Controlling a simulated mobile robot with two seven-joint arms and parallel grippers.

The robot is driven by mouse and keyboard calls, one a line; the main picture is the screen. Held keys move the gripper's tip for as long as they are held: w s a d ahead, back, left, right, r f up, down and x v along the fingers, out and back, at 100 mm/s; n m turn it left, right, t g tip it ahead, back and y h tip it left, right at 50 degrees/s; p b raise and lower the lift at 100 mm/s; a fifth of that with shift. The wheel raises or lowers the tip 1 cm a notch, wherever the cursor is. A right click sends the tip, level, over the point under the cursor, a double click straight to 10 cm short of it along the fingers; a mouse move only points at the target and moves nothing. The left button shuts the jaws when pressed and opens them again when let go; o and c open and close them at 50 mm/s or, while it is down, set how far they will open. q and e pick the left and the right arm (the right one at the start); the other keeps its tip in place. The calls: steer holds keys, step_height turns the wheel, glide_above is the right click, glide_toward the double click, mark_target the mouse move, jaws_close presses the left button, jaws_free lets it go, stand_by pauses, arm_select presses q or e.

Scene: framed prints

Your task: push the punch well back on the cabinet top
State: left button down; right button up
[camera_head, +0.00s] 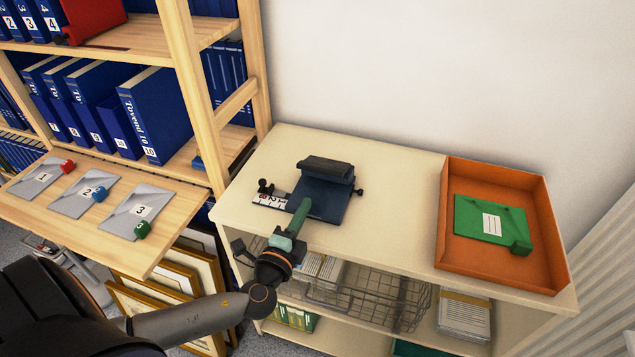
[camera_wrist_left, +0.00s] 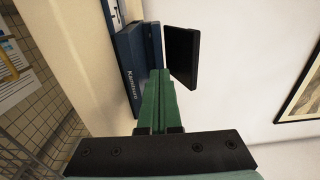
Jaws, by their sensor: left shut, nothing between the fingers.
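The punch (camera_head: 322,197) is a dark blue device with a black lever on top. It stands on the pale cabinet top (camera_head: 385,225), left of the middle, with a strip of free top behind it. It also shows in the wrist view (camera_wrist_left: 131,65), with its black lever (camera_wrist_left: 182,57). My left gripper (camera_head: 304,205) has green fingers, shut and empty, at the punch's front left edge. In the wrist view the fingertips (camera_wrist_left: 159,73) overlap the punch's near side; I cannot tell whether they touch it. My right gripper is not in view.
A white numbered scale (camera_head: 269,200) sticks out left of the punch. An orange tray (camera_head: 452,247) with a green folder (camera_head: 484,217) stands at the right. A white wall (camera_head: 400,80) rises behind the cabinet. A wooden shelf post (camera_head: 195,85) stands at the left.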

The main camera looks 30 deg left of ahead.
mark_target(322, 177)
arm_select(q)
steer(key=x, duration=0.7)
steer(key=shift+p, duration=0.3)
steer(key=shift+w+a, duration=0.1)
steer(key=shift+w, duration=0.55)
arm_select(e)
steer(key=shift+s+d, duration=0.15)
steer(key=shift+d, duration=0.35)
arm_select(q)
steer(key=shift+f, duration=0.1)
